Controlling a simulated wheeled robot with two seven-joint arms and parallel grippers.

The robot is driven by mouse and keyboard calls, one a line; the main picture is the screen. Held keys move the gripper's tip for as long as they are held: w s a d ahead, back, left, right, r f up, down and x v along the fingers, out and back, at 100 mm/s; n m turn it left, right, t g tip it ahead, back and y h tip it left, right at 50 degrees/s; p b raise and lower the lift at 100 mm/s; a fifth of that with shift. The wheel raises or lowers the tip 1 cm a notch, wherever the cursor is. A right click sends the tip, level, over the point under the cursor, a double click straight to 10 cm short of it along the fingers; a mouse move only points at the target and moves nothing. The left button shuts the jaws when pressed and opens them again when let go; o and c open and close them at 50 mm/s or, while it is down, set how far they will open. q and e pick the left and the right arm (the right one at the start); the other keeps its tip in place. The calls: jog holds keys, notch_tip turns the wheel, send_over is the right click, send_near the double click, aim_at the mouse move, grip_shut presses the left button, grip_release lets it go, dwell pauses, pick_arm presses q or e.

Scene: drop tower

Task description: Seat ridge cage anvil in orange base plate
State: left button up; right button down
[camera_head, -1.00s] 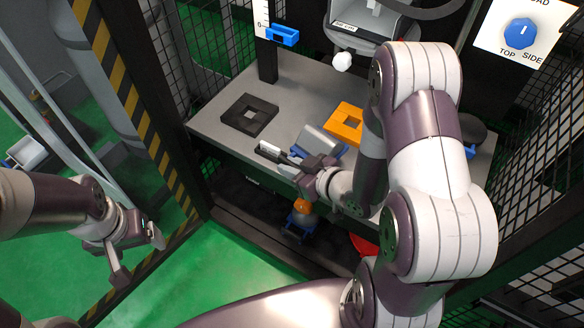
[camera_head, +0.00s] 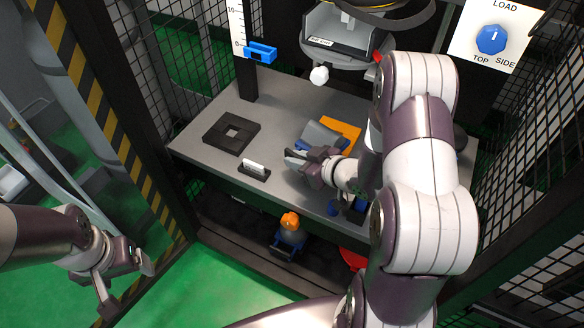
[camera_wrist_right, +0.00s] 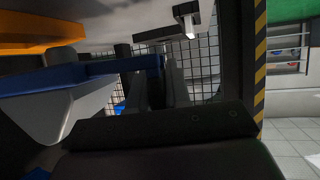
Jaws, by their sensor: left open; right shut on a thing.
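My right gripper (camera_head: 308,163) is shut on the anvil (camera_head: 320,136), a grey wedge-like piece with blue parts. In the right wrist view its blue bar (camera_wrist_right: 85,72) and pale grey wedge (camera_wrist_right: 72,112) show at the left. The orange base plate (camera_head: 346,131) lies on the grey table just behind and right of the anvil, partly covered by it and my arm. In the wrist view the plate's edge (camera_wrist_right: 40,30) is at top left. I cannot tell whether anvil and plate touch. My left gripper (camera_head: 128,286) is open and empty over the green floor.
A black plate with a square hole (camera_head: 215,143) lies at the table's left. A small black holder with a white bar (camera_head: 253,169) stands near the front edge. An orange-topped blue item (camera_head: 290,228) sits below the table. A white knob (camera_head: 319,75) hangs above; mesh walls flank the table.

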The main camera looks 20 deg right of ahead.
aim_at(313, 141)
jog(key=w+d, duration=0.3)
jog(key=w+d+b, duration=0.1)
jog(key=w+d, duration=0.1)
jog(key=d, duration=0.1)
jog(key=shift+w+d+f, duration=0.2)
jog(key=shift+w+d, duration=0.15)
jog(key=shift+w, duration=0.05)
jog(key=shift+s+f+b, duration=0.1)
jog(key=shift+f+b, duration=0.45)
jog(key=shift+b, duration=0.05)
jog(key=shift+f+b, duration=0.45)
jog(key=shift+f, duration=0.45)
jog(key=shift+p, duration=0.3)
jog(key=shift+f, duration=0.1)
